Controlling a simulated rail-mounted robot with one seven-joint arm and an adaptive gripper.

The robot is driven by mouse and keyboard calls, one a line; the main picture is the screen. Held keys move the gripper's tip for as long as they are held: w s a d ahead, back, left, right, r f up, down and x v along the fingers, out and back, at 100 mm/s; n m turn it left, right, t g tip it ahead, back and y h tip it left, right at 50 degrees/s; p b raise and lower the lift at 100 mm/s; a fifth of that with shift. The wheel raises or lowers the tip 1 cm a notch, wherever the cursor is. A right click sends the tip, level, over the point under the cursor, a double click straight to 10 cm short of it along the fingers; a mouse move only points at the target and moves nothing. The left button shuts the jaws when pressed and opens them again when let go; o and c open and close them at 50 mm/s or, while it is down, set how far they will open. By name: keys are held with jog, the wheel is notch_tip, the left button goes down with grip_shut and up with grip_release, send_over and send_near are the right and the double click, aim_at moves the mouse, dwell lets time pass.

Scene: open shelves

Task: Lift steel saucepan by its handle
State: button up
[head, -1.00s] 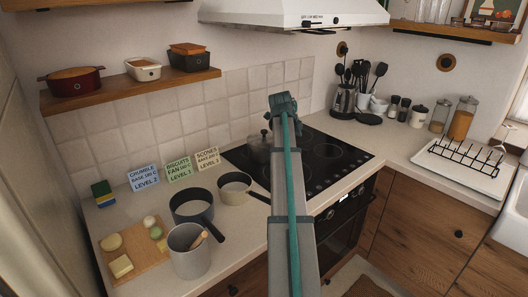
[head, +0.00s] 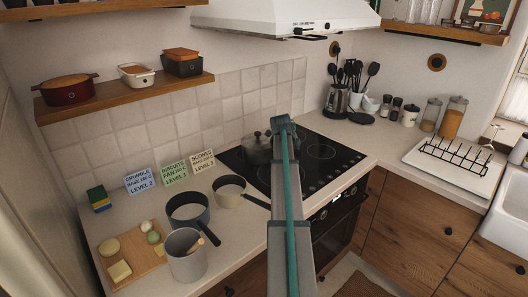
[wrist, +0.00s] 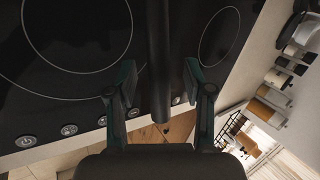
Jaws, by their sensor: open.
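A grey metal pan with a lid knob (head: 256,148) stands on the black hob, partly hidden behind my arm; it appears to be the steel saucepan. In the wrist view a long dark handle (wrist: 159,50) runs down from the top edge, and its rounded end shows near the middle. My gripper (wrist: 161,84) is open, with one finger on each side of this handle and visible gaps between. The pan body that the handle belongs to is out of the wrist view. My arm hides the gripper in the head view.
A cream pan (head: 230,192), a dark pan (head: 188,213) and a grey pot (head: 186,262) with a wooden utensil stand left of the hob. A chopping board (head: 134,262) holds food. The range hood (head: 275,18) hangs above. The hob's right side (head: 325,152) is clear.

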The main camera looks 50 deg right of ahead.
grip_shut()
jog(key=shift+r, duration=0.1)
dwell(0.4)
